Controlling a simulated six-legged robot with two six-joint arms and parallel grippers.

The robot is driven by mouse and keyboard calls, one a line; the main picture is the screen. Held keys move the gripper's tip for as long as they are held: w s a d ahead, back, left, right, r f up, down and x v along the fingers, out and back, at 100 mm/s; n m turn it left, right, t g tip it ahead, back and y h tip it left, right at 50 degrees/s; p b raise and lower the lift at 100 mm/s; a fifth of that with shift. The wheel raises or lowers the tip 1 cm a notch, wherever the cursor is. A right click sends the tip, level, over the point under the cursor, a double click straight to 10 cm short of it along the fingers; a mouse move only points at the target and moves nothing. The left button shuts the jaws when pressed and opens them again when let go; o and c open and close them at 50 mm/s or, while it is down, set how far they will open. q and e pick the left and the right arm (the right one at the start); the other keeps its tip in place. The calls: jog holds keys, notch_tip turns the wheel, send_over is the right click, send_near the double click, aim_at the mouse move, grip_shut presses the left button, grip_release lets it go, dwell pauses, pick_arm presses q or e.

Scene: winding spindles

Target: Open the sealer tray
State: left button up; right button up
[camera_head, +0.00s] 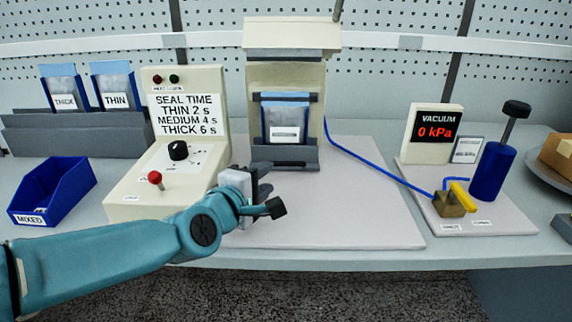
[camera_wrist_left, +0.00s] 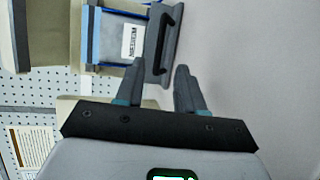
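The sealer (camera_head: 285,75) is a beige upright machine at the middle back. Its grey tray (camera_head: 300,158) is at its base, with a labelled, blue-topped pouch (camera_head: 285,122) standing at it. In the left wrist view the tray (camera_wrist_left: 156,72) has a dark bar handle (camera_wrist_left: 163,44) along its front. My left gripper (camera_head: 272,188) is in front of the tray, slightly left. In the left wrist view its two fingers (camera_wrist_left: 160,88) are apart with nothing between them, and the handle lies just beyond the fingertips. My right gripper is not in view.
A blue MIXED bin (camera_head: 52,190) is further left. The vacuum gauge (camera_head: 433,134) and blue pump (camera_head: 492,172) stand right, with a blue hose (camera_head: 375,172) to the sealer. The mat (camera_head: 350,215) is clear in front.

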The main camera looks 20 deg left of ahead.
aim_at(283, 165)
pick_arm(q)
jog(key=x, duration=1)
jog(key=shift+w, duration=0.15)
grip_shut()
